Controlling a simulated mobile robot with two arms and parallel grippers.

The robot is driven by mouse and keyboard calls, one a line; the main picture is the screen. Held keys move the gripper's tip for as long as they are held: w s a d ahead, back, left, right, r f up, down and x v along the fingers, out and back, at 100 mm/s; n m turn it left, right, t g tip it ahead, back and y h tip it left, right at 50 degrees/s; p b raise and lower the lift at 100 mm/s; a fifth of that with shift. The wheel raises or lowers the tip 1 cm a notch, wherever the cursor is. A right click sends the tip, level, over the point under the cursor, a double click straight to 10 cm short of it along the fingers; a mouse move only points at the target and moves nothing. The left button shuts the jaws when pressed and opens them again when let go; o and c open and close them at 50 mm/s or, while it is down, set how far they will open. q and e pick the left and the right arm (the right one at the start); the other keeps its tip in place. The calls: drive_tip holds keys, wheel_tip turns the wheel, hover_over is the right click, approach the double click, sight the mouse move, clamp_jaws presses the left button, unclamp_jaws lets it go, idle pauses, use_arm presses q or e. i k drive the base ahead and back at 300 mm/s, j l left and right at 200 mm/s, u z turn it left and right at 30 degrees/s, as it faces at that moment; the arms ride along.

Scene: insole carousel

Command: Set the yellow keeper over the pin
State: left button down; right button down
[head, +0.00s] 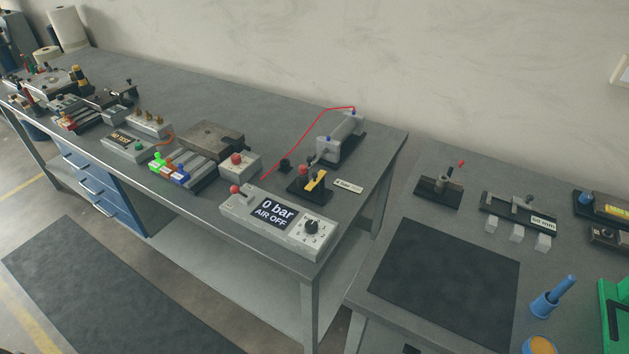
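A small yellow piece (316,181), which looks like the keeper, stands tilted on a black base (309,195) on the left bench. A lever with a red ball (303,169) rises right beside it. The pin is too small to make out, so I cannot tell whether the keeper is over it or beside it. Neither of my grippers is in view.
A grey control box (240,211) reading "0 bar AIR OFF" stands in front. A grey cylinder (340,137) with a red hose (300,143) is behind. A gap separates this bench from the right bench, which has a dark mat (445,285).

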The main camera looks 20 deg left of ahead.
sight(317, 177)
drive_tip(key=l+u, duration=0.1)
drive_tip(key=u, duration=2.15)
drive_tip(key=k+l, duration=0.4)
drive_tip(key=k, duration=0.2)
drive_tip(key=k+l, duration=0.35)
drive_tip(key=k, duration=0.2)
